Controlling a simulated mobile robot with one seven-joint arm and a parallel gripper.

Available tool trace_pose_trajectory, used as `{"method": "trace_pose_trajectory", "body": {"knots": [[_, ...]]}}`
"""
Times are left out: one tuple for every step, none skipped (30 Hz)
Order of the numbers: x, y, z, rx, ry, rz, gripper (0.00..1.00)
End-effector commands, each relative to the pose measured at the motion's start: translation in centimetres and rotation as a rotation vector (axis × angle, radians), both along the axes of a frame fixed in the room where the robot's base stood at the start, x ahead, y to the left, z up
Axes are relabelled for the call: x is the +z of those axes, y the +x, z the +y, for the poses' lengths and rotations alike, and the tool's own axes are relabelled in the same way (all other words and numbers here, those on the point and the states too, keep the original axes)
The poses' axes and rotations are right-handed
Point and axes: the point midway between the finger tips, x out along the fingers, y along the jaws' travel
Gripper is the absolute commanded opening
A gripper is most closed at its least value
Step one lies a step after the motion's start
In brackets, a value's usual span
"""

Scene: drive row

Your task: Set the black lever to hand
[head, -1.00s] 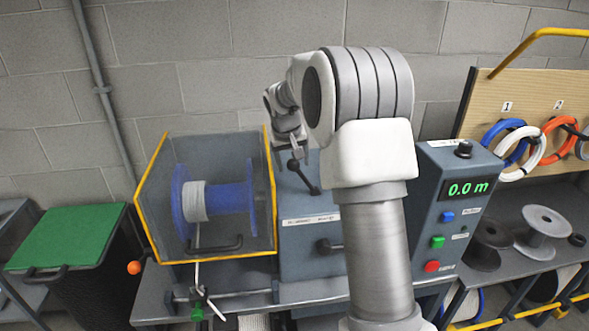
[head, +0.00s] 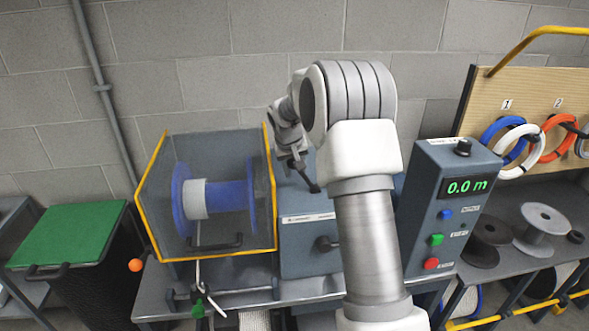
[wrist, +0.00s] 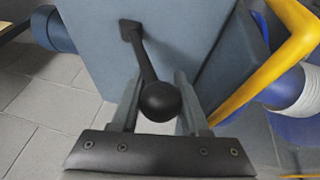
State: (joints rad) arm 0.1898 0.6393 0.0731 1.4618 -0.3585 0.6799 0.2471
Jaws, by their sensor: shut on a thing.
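The black lever (wrist: 160,101) has a round knob on a thin stem, which comes from a small black mount on the grey-blue drive housing (head: 305,238). In the wrist view the knob sits between the two fingers of my gripper (wrist: 158,82), which is shut on it. In the head view the lever (head: 313,185) rises up and to the left from its base on top of the housing. My gripper (head: 291,160) is at its upper end and hides the knob there. The lever's position markings are not readable.
A yellow-edged guard (head: 275,190) with a blue spool (head: 225,202) stands just left of the lever. A control box (head: 455,205) reading 0.0 m stands right, with blue, green and red buttons. A second black knob (head: 326,243) is on the housing front.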

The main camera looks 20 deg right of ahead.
Motion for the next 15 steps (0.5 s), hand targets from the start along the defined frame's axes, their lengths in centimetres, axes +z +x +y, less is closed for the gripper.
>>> {"method": "trace_pose_trajectory", "body": {"knots": [[0.02,-0.01,0.00,0.000,0.000,0.000,0.12],[0.02,-0.01,0.00,0.000,0.000,0.000,0.07],[0.02,-0.01,0.00,0.000,0.000,0.000,0.00],[0.02,-0.01,0.00,0.000,0.000,0.000,0.00],[0.02,-0.01,0.00,0.000,0.000,0.000,0.00],[0.02,-0.01,0.00,0.000,0.000,0.000,0.00],[0.02,-0.01,0.00,0.000,0.000,0.000,0.00],[0.03,-0.01,0.01,0.000,0.000,0.000,0.00],[0.03,-0.01,0.01,0.000,0.000,0.000,0.00],[0.03,-0.01,0.01,0.000,0.000,0.000,0.00],[0.03,-0.01,0.01,0.000,0.000,0.000,0.00],[0.03,-0.01,0.01,0.000,0.000,0.000,0.00],[0.03,-0.01,0.01,0.000,0.000,0.000,0.00],[0.03,-0.01,0.01,0.000,0.000,0.000,0.00],[0.03,-0.01,0.01,0.000,0.000,0.000,0.00]]}}
